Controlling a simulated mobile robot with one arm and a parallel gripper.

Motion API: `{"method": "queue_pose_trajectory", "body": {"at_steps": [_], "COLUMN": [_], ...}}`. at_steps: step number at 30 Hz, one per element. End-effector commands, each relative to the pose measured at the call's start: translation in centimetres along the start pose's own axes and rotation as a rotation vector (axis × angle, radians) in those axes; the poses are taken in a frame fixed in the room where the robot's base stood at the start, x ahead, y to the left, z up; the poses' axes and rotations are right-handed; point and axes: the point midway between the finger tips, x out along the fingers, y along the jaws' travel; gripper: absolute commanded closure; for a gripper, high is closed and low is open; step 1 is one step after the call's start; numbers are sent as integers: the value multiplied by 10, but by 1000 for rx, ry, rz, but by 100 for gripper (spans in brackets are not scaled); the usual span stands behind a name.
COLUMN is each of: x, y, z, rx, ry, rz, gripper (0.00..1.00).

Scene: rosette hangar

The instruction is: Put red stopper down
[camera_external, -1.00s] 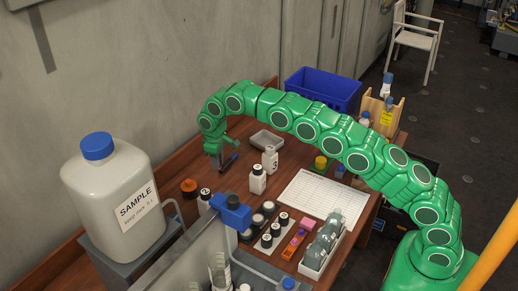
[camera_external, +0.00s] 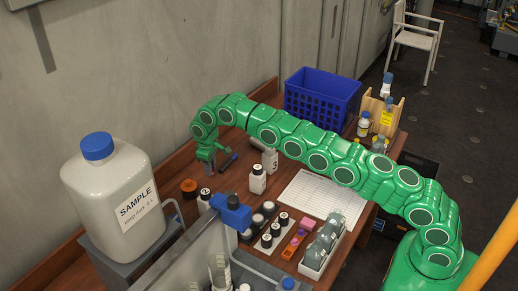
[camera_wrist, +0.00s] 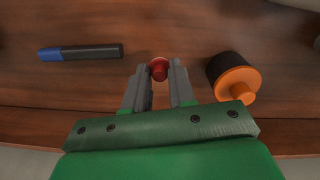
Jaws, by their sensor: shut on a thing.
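The red stopper (camera_wrist: 159,69) is between the fingertips of my gripper (camera_wrist: 160,78) in the wrist view, and the gripper is shut on it. Wooden tabletop lies beneath and around it. I cannot tell whether the stopper touches the table. In the external view my gripper (camera_external: 207,167) points down over the table's far-left part, near the wall. The stopper cannot be made out there.
A blue-and-black marker (camera_wrist: 80,52) lies left of the stopper in the wrist view. An orange-and-black round object (camera_wrist: 233,77) is close on the right. In the external view, small bottles (camera_external: 258,181) stand to the right, beside a white gridded sheet (camera_external: 307,194).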

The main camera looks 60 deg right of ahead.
Motion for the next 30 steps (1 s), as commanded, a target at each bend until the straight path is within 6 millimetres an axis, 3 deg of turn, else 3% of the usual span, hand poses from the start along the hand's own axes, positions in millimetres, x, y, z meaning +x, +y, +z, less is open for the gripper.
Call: {"method": "queue_pose_trajectory", "body": {"at_steps": [8,20,30], "x": [5,34,36], "y": [0,0,0], "z": [-3,-2,-2], "rx": [0,0,0], "ry": [0,-3,-2], "rz": [0,0,0], "gripper": [100,100,100]}}
